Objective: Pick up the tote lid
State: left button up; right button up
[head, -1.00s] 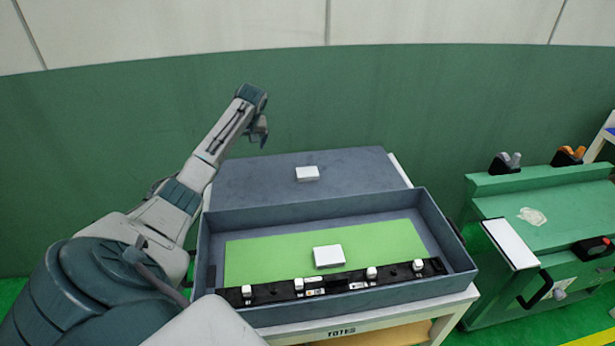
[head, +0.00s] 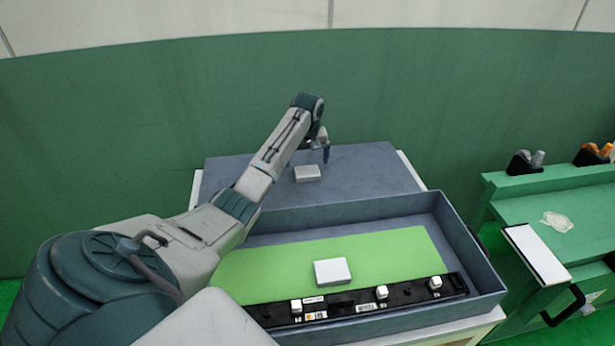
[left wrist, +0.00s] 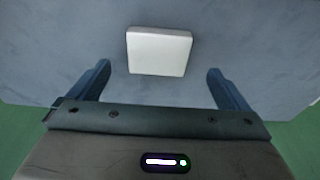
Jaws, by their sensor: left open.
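The tote lid (head: 375,172) is a flat blue-grey panel lying behind the open tote, with a white block-shaped knob (head: 307,173) on top. In the left wrist view the knob (left wrist: 158,51) sits ahead of the fingers, centred between them, with the grey lid surface (left wrist: 60,45) around it. My left gripper (head: 323,155) hangs above the lid, just behind and to the right of the knob in the head view. In the left wrist view its blue fingers (left wrist: 158,88) are spread wide and hold nothing. My right gripper is not in view.
The open grey tote (head: 462,240) stands in front of the lid. It holds a green panel (head: 395,250) with a white block (head: 332,272), and a black strip (head: 345,303) with white clips. A green bench (head: 540,190) stands at the right. A green wall rises behind.

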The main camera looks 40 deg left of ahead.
aim_at(307, 171)
pick_arm(q)
jog(key=f, duration=0.3)
jog(key=shift+w+f+p, duration=0.2)
jog(key=shift+f+p, duration=0.15)
jog(key=shift+f, duration=0.05)
jog(key=shift+a+f, duration=0.15)
jog(key=shift+f, duration=0.45)
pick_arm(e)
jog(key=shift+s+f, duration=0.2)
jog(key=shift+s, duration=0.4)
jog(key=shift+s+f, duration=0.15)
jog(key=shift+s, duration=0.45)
pick_arm(q)
jog(key=c, duration=1.3)
